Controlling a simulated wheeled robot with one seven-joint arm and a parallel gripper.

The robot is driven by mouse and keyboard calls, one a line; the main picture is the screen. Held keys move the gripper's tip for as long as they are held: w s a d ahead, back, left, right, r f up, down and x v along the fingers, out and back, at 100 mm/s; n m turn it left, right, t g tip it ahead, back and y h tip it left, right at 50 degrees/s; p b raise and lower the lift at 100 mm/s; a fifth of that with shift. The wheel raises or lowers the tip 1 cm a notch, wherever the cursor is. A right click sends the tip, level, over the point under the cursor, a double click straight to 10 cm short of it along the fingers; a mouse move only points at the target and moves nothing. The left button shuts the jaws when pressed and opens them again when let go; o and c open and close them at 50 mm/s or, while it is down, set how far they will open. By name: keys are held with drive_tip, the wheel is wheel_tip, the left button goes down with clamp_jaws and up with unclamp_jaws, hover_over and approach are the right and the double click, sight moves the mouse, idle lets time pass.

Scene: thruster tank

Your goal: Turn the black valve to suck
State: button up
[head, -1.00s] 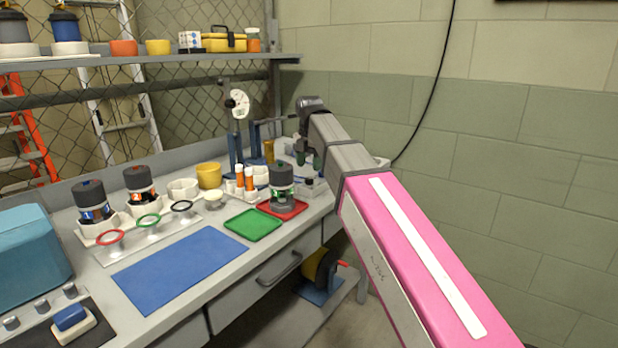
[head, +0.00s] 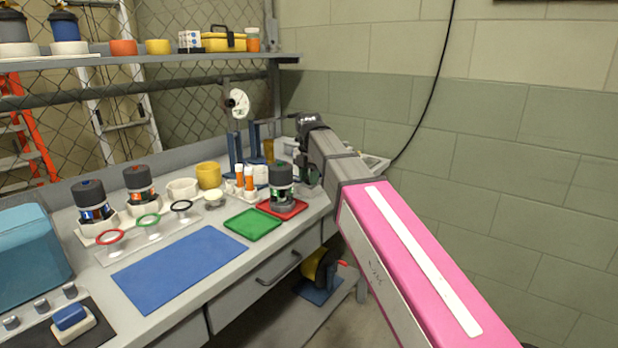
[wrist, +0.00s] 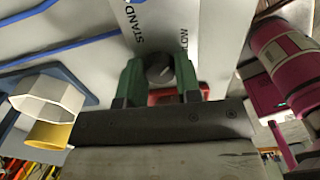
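The black valve (wrist: 158,68) is a dark round knob with a light mark, on a pale panel (wrist: 205,30) lettered "STAND" and another partly hidden word. My gripper (wrist: 159,78) has its green fingers on either side of the knob in the wrist view. The fingers stand apart, and I see no clear grip on the knob. In the head view my gripper (head: 313,172) is at the far right end of the bench, mostly behind my arm. The valve is hidden there.
A red part (wrist: 165,95) shows behind the fingers. A jar stands on a red tray (head: 296,210), left of my gripper, beside a green tray (head: 252,224). Blue stands (head: 235,150) rise behind. A white hexagonal cup (wrist: 48,92) is at left in the wrist view. The blue mat (head: 180,268) is bare.

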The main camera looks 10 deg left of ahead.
idle(0.3)
drive_tip(key=m, duration=0.8)
drive_tip(key=shift+m, duration=0.3)
drive_tip(key=m, duration=0.9)
idle(0.5)
drive_tip(key=o, duration=0.9)
drive_tip(key=shift+r, duration=0.1)
